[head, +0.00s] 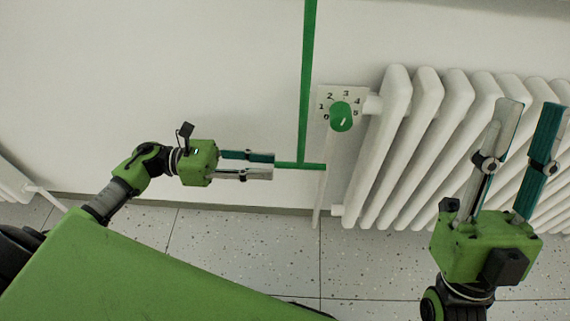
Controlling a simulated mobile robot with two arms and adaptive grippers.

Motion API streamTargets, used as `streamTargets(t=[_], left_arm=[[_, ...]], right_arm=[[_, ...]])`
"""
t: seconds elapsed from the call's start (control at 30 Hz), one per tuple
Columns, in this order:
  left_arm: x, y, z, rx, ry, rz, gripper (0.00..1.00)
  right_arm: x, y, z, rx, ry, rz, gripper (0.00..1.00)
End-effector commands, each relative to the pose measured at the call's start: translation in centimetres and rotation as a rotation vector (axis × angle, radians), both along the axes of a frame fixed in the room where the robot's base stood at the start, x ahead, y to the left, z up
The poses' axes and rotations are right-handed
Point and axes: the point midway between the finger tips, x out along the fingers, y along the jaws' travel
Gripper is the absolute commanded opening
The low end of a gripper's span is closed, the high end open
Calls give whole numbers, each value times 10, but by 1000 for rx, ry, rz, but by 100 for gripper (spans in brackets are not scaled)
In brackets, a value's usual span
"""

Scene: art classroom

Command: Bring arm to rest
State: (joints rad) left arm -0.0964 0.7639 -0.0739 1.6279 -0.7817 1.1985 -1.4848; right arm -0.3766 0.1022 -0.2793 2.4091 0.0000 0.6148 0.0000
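My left gripper (272,166) reaches in from the left and points right, in front of the white wall. Its two fingers are apart, with a narrower gap than on the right gripper, and I see nothing held between them. My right gripper (532,104) is at the right, in front of the radiator, with its fingers pointing up. Its fingers are wide apart and empty. The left arm is stretched out low beside my green body; most of the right arm is below the picture.
A white ribbed radiator (411,150) stands along the wall at the right. A green dial (341,117) with numbers is at its left end. A green strip (307,80) runs down to the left fingertips; contact is unclear. Speckled floor tiles (250,238) are clear below.

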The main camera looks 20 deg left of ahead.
Motion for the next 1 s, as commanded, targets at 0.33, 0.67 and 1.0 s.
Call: streamTargets(t=[0.33, 0.67, 1.0], left_arm=[[-6, 19, 0, 0, 1, -1, 28], [-6, 19, 0, 0, 1, 0, 28], [30, 37, 11, -157, 245, 204, 28]], right_arm=[[0, 0, 0, 0, -1, 0, 28], [0, 0, 0, 0, -1, 0, 28], [66, 18, -42, -74, 236, -5, 28]])
